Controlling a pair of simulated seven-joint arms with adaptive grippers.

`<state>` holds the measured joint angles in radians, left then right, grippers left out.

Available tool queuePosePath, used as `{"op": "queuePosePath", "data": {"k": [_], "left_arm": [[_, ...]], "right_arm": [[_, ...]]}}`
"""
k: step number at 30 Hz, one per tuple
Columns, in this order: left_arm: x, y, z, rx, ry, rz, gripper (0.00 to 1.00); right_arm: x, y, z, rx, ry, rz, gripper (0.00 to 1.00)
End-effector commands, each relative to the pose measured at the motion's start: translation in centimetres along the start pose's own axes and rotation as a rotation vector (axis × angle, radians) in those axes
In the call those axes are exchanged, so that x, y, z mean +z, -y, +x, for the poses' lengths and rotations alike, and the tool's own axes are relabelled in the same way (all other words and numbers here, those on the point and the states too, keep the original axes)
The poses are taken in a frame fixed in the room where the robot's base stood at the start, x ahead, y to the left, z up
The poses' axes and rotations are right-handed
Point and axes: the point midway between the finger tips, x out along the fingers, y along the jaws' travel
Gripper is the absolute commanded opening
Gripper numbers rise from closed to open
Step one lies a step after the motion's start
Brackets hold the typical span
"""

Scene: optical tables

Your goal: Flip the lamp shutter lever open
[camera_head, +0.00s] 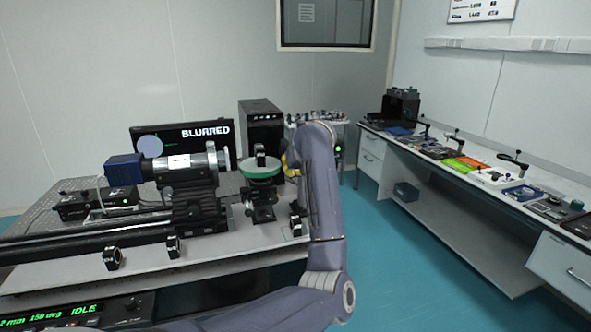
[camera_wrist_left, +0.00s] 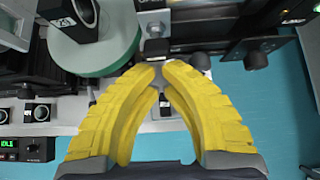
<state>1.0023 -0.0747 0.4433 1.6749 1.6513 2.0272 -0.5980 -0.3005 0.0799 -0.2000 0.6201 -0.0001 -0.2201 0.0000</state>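My left gripper (camera_head: 291,165) shows in the head view as a bit of yellow, mostly hidden behind my forearm. In the left wrist view its two yellow fingers (camera_wrist_left: 159,72) curve inward, with their tips close together. Just beyond the tips is a small black block (camera_wrist_left: 157,47) below a silver bracket (camera_wrist_left: 155,22); it may be the shutter lever, but I cannot be sure. The frames do not show whether the tips touch it. A black housing (camera_wrist_left: 210,30) lies behind it. I cannot pick out the lamp in the head view. My right gripper is not in view.
A green round-topped mount (camera_head: 262,168) stands left of my gripper; its disc (camera_wrist_left: 100,50) also shows in the wrist view. A blue-ended optical tube (camera_head: 180,163) is farther left. A side bench (camera_head: 440,195) with several tools runs along the right wall. Open floor lies between.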

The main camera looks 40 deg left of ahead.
Motion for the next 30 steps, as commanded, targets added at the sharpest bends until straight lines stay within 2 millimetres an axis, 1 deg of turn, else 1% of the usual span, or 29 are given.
{"op": "queuePosePath", "data": {"k": [4, 14, 19, 24, 26, 30], "left_arm": [[0.1, 0.0, 0.3, 0.001, 0.000, -0.001, 0.00], [-0.1, 0.0, 0.4, 0.001, 0.000, 0.000, 0.00], [-1.4, 0.1, 0.6, 0.000, 0.000, 0.002, 0.00], [-4.2, 0.4, 1.1, -0.003, -0.002, 0.004, 0.00], [-3.7, 0.5, -0.1, -0.007, 0.004, -0.001, 0.00], [-3.4, 0.5, -2.6, -0.008, 0.003, -0.001, 0.00]], "right_arm": [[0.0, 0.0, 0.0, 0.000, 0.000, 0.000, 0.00], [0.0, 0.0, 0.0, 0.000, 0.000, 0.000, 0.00], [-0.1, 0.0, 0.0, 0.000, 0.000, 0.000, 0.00], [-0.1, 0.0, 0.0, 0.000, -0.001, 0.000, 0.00], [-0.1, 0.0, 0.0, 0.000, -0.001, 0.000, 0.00], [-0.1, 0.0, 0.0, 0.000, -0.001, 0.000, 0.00]]}}
